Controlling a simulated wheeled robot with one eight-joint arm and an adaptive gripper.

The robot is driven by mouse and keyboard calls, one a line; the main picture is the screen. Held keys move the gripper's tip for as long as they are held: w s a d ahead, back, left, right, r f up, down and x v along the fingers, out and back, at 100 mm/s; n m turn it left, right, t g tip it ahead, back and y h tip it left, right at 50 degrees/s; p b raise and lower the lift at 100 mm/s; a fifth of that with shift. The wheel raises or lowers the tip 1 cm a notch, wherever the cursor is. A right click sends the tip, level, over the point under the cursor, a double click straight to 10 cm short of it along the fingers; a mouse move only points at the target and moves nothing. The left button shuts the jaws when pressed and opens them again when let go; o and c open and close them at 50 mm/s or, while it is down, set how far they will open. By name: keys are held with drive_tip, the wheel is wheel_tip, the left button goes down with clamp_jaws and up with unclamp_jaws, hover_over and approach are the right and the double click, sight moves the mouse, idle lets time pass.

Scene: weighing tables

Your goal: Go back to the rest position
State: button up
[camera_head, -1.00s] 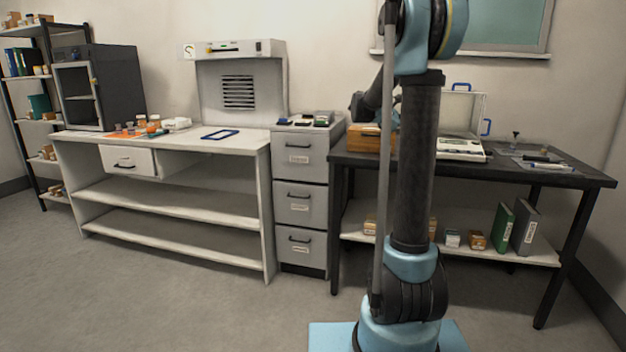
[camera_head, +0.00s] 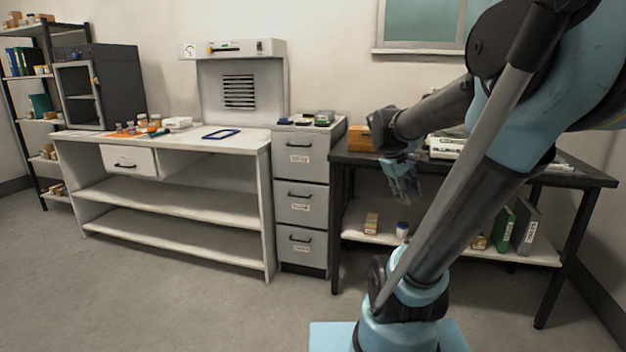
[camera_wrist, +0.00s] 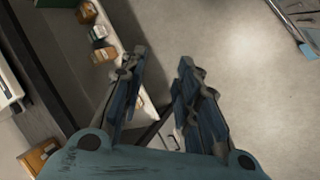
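My gripper (camera_head: 402,182) hangs in front of the front edge of the dark table in the head view, pointing down. In the wrist view my gripper (camera_wrist: 160,78) has its two fingers apart, with only floor and shelf seen between and beyond them. It is open and empty. My arm crosses the right side of the head view and hides much of the dark table (camera_head: 346,158) and its lower shelf.
A wooden box (camera_head: 359,139) stands at the dark table's left end, with a white balance (camera_head: 445,148) partly hidden behind my arm. Grey drawers (camera_head: 301,190) and a white bench (camera_head: 250,146) stand left. The floor in front (camera_head: 190,300) is clear.

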drive_tip(key=s+a+f+m+y, duration=0.2)
drive_tip(key=s+a+f, duration=0.2)
drive_tip(key=s+f, duration=0.2)
drive_tip(key=s+a+f+m+y, duration=0.3)
drive_tip(key=s+a+f, duration=0.2)
drive_tip(key=s, duration=0.4)
drive_tip(key=shift+a+f+m, duration=0.25)
drive_tip(key=shift+f+m, duration=0.05)
drive_tip(key=shift+f, duration=0.45)
drive_tip(key=shift+s, duration=0.1)
drive_tip(key=shift+w+f, duration=0.2)
drive_tip(key=shift+w, duration=0.2)
